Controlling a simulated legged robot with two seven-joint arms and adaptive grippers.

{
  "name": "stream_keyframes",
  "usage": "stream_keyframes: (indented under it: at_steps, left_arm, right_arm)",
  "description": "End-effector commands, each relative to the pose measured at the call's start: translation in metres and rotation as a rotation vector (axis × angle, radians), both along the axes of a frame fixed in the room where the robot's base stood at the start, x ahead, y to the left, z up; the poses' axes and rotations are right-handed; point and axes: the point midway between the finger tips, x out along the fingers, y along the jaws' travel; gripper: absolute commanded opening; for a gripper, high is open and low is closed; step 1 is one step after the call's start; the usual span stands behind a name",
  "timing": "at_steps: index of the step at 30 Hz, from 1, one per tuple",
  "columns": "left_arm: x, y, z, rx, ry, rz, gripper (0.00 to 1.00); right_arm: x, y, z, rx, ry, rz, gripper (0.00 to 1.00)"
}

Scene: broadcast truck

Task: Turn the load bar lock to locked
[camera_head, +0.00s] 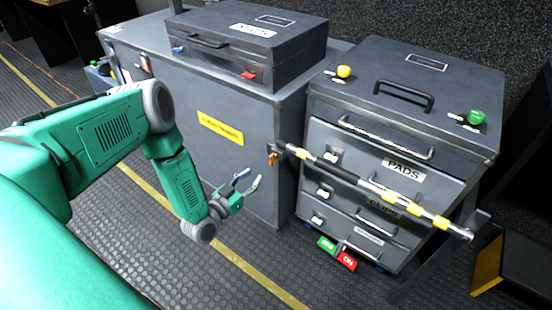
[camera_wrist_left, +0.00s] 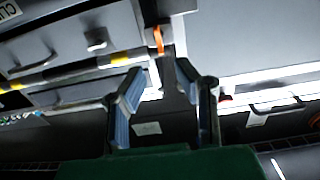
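The load bar (camera_head: 380,188), banded yellow, black and silver, runs across the front of the drawer cabinet. Its left end, by the corner of the neighbouring grey case, carries a small orange lock (camera_head: 272,158). In the left wrist view the orange lock (camera_wrist_left: 158,40) shows just beyond the fingertips, at the end of the bar (camera_wrist_left: 85,68). My left gripper (camera_head: 249,178) is open and empty, below and left of the lock and apart from it. Its two spread fingers also show in the wrist view (camera_wrist_left: 160,74). The lock's exact setting is too small to tell. My right gripper is out of view.
The drawer cabinet (camera_head: 450,75) has a yellow knob (camera_head: 344,72) and a green knob (camera_head: 476,117) on top. A large grey case (camera_head: 255,150) stands left of it, with a smaller case (camera_head: 245,45) on top. Green and red tags (camera_head: 347,260) hang low in front. Floor at front is clear.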

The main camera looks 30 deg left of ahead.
Motion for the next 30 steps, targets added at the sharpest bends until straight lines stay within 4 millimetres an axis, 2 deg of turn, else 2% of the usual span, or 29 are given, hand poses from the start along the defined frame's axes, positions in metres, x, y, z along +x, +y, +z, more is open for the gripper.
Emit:
stream_keyframes:
  at_steps: [1,6,12,18,27,28,30]
  left_arm:
    - [0.013,-0.001,0.000,0.001,-0.005,0.000,0.28]
    - [0.049,-0.002,-0.002,-0.003,-0.003,0.000,0.28]
    - [0.083,-0.005,-0.002,-0.003,-0.001,0.000,0.28]
    - [0.099,-0.006,-0.002,-0.005,0.000,0.000,0.28]
    - [0.101,-0.008,0.000,-0.003,0.001,0.000,0.28]
    - [0.101,-0.007,0.000,-0.004,0.001,0.000,0.21]
    - [0.101,-0.007,-0.001,-0.004,0.001,0.000,0.00]
  right_arm:
    - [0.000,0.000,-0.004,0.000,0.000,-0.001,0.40]
    - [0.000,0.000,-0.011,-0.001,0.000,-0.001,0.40]
    - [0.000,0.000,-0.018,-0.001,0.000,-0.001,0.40]
    - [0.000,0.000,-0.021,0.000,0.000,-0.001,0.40]
    - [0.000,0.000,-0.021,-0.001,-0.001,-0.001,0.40]
    - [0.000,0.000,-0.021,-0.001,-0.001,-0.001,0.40]
    - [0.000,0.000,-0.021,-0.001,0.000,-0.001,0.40]
